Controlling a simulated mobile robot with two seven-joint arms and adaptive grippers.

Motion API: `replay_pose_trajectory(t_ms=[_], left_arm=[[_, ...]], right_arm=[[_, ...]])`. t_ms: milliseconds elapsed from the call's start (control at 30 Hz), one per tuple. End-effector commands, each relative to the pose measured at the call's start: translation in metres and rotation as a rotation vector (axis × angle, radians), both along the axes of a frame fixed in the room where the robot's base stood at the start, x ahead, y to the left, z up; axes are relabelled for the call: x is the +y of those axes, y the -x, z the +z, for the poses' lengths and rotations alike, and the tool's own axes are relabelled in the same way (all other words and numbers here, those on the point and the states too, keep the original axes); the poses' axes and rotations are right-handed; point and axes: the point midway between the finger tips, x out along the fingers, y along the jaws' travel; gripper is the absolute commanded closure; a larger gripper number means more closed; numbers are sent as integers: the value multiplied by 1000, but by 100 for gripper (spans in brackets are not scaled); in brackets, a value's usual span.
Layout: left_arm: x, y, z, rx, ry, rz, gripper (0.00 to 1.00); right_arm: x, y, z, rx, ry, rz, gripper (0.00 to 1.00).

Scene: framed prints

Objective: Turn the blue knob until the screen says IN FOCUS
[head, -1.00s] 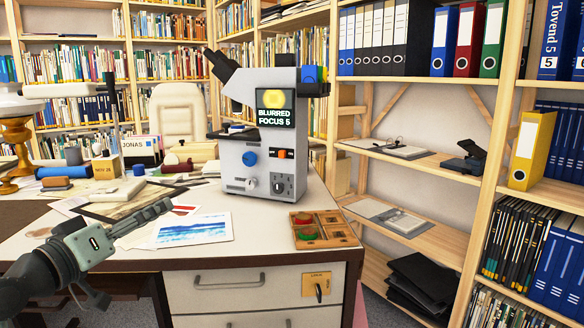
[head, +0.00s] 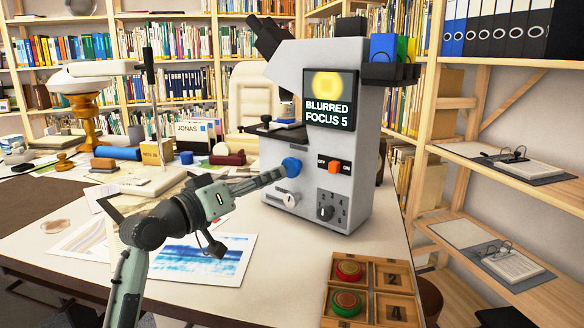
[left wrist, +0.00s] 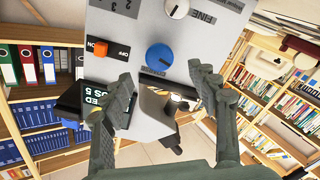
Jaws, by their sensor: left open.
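The grey microscope (head: 330,150) stands on the desk. Its screen (head: 329,99) shows a yellow blob and reads BLURRED FOCUS 5. The blue knob (head: 291,167) is on its front face, left of the orange switch. In the left wrist view the blue knob (left wrist: 159,57) appears ahead of the fingertips, between the two fingers. My left gripper (head: 283,172) points at the knob, its tips very close to it in the head view; whether they touch it I cannot tell. In the left wrist view the left gripper (left wrist: 162,84) is open and empty. My right gripper is not in view.
The orange on/off switch (head: 334,167) and a dark dial (head: 325,212) sit right of the knob, and a pale FINE knob (head: 290,200) below it. A wooden tray (head: 370,272) with round pieces lies in front. A blue painting (head: 203,257) lies under the left arm.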

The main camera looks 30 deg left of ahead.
Motion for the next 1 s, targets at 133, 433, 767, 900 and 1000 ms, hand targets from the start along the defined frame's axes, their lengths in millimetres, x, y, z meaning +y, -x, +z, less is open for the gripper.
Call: replay_pose_trajectory(t_ms=[133,433,767,900,1000], left_arm=[[-3,-25,2,-3,2,-2,40],[-6,-61,1,-1,0,0,40],[-7,-64,0,0,0,0,42],[-7,-64,0,0,0,0,59],[-7,-64,0,0,0,0,71]], right_arm=[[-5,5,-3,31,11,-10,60],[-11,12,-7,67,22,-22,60],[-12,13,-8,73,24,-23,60],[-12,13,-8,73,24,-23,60],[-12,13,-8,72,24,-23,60]])
